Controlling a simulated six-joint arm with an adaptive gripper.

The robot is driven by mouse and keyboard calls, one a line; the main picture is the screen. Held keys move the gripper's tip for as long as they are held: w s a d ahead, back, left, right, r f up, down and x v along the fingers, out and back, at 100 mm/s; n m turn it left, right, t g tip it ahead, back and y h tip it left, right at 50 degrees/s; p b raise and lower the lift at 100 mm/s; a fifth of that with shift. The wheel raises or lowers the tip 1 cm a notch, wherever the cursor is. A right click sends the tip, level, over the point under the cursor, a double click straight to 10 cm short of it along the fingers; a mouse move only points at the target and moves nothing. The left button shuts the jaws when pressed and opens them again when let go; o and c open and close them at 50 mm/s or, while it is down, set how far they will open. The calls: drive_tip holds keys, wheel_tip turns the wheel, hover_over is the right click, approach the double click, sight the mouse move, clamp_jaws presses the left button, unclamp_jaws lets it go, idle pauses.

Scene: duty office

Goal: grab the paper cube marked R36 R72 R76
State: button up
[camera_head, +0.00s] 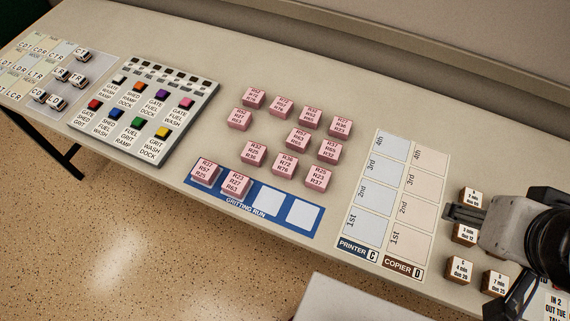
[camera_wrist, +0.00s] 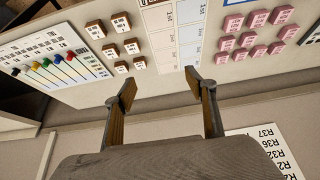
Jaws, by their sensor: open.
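Several pink paper cubes stand in loose rows mid-table in the head view. The cube that appears to read R36 R72 R76 (camera_head: 285,165) is in the front row of the loose cubes, just behind the blue strip. A cube in the back row (camera_head: 280,107) has similar small print that I cannot read surely. My gripper (camera_head: 470,262) is at the far right of the head view, well away from the pink cubes, over the brown-sided cubes. In the wrist view my gripper (camera_wrist: 161,80) is open with nothing between its fingers; pink cubes show at upper right, their print too small.
The blue Gritting Run strip (camera_head: 241,209) holds two pink cubes on its left squares; two squares are bare. The Printer and Copier chart (camera_head: 395,196) lies between the pink cubes and my gripper. A button panel (camera_head: 203,105) stands left. A wall borders the back.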

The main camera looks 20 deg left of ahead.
drive_tip(key=w+a+f+y, duration=0.2)
drive_tip(key=w+a, duration=0.3)
drive_tip(key=a, duration=0.5)
drive_tip(key=w+a+f+t+y, duration=0.1)
drive_tip(key=w+a+f+y, duration=0.3)
drive_tip(key=a, duration=0.6)
drive_tip(key=w+a+f, duration=0.1)
drive_tip(key=w+a, duration=0.4)
drive_tip(key=a, duration=0.5)
drive_tip(key=s+a+f+t+h, duration=0.1)
drive_tip(key=a+f, duration=0.1)
drive_tip(key=f, duration=0.3)
drive_tip(key=s+a+f+t+h, duration=0.1)
drive_tip(key=s+a+f, duration=0.1)
drive_tip(key=f, duration=0.3)
drive_tip(key=s+a+f+t+h, duration=0.1)
drive_tip(key=s+a+f, duration=0.1)
drive_tip(key=a+f, duration=0.2)
drive_tip(key=shift+a+f+m+t+h, duration=0.15)
drive_tip(key=shift+f+m+t+h, duration=0.2)
drive_tip(key=shift+f, duration=0.35)
drive_tip(key=s+f, duration=0.1)
drive_tip(key=s+d+f+t+h, duration=0.1)
drive_tip(key=s+f+t, duration=0.1)
drive_tip(key=shift+s+d+h, duration=0.25)
drive_tip(key=shift+s+d, duration=0.05)
drive_tip(key=shift+s, duration=0.1)
drive_tip(key=shift+s+d+f+n+t, duration=0.15)
drive_tip(key=shift+s+d+n+t, duration=0.25)
drive_tip(key=shift+s+n+t, duration=0.2)
